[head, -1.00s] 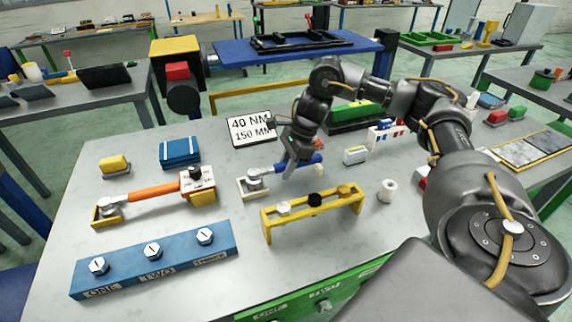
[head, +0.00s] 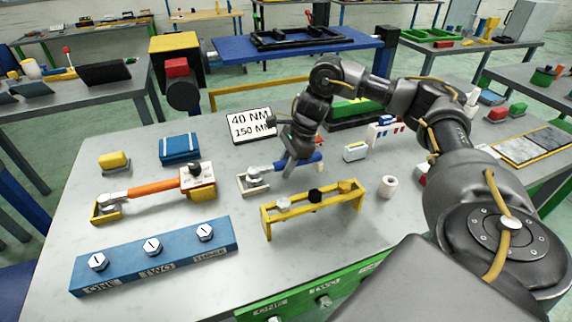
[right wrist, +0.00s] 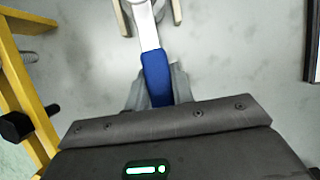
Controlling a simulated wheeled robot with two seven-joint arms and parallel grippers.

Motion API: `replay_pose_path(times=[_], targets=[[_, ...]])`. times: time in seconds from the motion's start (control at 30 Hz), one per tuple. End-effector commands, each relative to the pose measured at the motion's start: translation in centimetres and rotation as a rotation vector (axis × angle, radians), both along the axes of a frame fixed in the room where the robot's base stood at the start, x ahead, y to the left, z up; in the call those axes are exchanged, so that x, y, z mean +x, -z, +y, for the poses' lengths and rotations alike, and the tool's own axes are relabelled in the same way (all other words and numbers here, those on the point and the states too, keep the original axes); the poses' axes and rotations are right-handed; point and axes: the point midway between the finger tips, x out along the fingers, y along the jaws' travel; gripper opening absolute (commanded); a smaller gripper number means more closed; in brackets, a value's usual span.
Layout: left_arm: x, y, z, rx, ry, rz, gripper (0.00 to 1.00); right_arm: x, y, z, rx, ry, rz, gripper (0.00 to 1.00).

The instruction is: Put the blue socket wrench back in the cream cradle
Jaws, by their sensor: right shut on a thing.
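The blue socket wrench (head: 308,161) lies across the table middle in the head view, its silver head (head: 254,174) to the left. In the right wrist view its blue grip (right wrist: 157,76) and silver shaft (right wrist: 146,36) run away from me. My right gripper (head: 291,168) is shut around the blue grip. The cream cradle (head: 246,190) is under or around the wrench's silver head. In the right wrist view cream pieces (right wrist: 121,18) show on both sides of the shaft. Whether the head rests in the cradle or hovers just above, I cannot tell. My left gripper is out of view.
A yellow stand (head: 310,202) with several knobs is close in front of my right gripper. An orange-handled wrench (head: 153,188) lies to the left, with a blue block (head: 150,258) of bolts in front. A sign (head: 250,125) reading 40 NM, 150 MM stands behind.

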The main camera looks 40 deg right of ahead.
Motion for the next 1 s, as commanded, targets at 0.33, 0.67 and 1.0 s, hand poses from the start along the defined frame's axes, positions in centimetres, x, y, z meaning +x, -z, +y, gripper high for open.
replay_pose_path(times=[0.33, 0.67, 1.0], targets=[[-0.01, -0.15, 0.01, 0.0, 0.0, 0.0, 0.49, 0.04, -0.08, 0.02, 0.001, -0.001, -0.002, 0.0], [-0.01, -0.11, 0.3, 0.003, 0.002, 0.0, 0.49, 0.02, -0.05, 0.0, 0.0, -0.001, -0.001, 0.47], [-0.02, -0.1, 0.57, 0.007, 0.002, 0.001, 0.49, -0.04, 0.06, -0.02, -0.002, 0.0, 0.002, 0.66]])
